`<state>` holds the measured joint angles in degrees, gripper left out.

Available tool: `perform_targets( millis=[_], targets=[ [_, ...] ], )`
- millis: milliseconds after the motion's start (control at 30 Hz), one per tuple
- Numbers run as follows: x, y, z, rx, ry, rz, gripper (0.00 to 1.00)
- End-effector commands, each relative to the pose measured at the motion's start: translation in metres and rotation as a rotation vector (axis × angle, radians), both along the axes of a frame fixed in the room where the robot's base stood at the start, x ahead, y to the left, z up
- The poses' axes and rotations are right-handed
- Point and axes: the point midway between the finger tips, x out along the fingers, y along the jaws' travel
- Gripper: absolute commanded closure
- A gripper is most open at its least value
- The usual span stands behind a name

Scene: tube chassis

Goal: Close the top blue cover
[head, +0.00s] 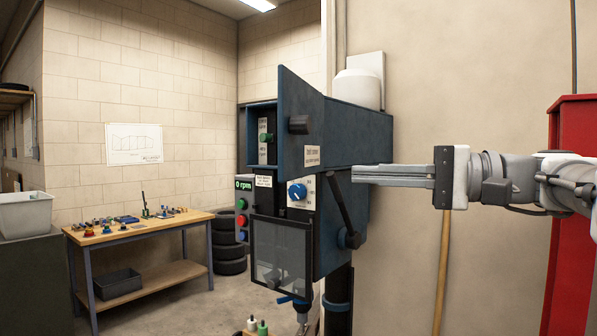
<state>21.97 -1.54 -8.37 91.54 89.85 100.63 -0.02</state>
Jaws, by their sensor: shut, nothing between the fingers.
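The blue drill-press-like machine stands in the middle of the head view. Its top blue cover (300,145) stands swung out from the front of the machine's head, with a dark knob (299,124) on its face. To its left, the open compartment (262,150) shows a green switch. My gripper (357,174) reaches in from the right, level, with its fingers together and empty. The fingertips are to the right of the cover and below the rear blue housing (360,135). I cannot tell whether they touch the machine.
A black lever (343,212) and a blue dial (297,191) are below the cover. A clear guard (282,250) hangs lower. A red cabinet (575,220) stands at right, and a workbench (140,232) with small parts stands at left.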

Motion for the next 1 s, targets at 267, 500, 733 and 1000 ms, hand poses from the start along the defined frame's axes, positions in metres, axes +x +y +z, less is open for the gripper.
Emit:
perform_targets(
  millis=[267, 500, 733, 1000],
  targets=[
    [0.019, 0.057, 0.001, -0.001, 0.000, 0.003, 1.00],
    [0.030, 0.085, 0.001, -0.001, 0.001, 0.001, 1.00],
    [0.032, 0.092, 0.000, -0.001, 0.001, 0.000, 1.00],
    [0.032, 0.091, 0.000, -0.001, 0.000, -0.002, 1.00]
  ],
)
